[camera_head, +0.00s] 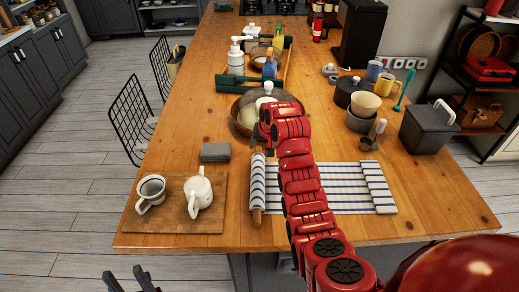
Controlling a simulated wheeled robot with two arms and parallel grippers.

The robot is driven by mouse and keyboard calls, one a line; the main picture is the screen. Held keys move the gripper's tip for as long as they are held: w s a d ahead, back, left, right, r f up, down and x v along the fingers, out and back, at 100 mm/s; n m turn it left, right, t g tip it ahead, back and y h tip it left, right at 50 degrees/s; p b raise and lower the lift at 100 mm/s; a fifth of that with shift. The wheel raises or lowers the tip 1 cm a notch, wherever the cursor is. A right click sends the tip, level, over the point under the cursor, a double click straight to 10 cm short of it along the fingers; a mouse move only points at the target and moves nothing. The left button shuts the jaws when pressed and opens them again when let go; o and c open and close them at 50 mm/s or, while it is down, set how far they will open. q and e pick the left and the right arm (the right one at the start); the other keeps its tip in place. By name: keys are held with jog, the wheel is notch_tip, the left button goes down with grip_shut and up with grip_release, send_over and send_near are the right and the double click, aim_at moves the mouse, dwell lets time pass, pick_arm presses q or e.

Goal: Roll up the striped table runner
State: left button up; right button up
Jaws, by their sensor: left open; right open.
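The white and blue striped table runner (340,188) lies on the wooden island. Its left end is wound in a roll (258,183) around a wooden rod whose ends stick out. Its right end has a thicker, raised-looking band (378,187). My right arm reaches across the runner and hides part of its middle. My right gripper (262,142) is open just beyond the far end of the roll, partly hidden by its own arm; whether it touches the rod is unclear. My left gripper (131,279) is open and empty, low in front of the island's near edge.
Bowls (243,115) and a green-sided tray (285,65) stand farther back. A mortar (370,140) and grey bin (428,128) stand right.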

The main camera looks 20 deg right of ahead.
jog(key=shift+p+x, duration=0.3)
jog(key=shift+x, duration=1.2)
jog(key=shift+c, duration=0.2)
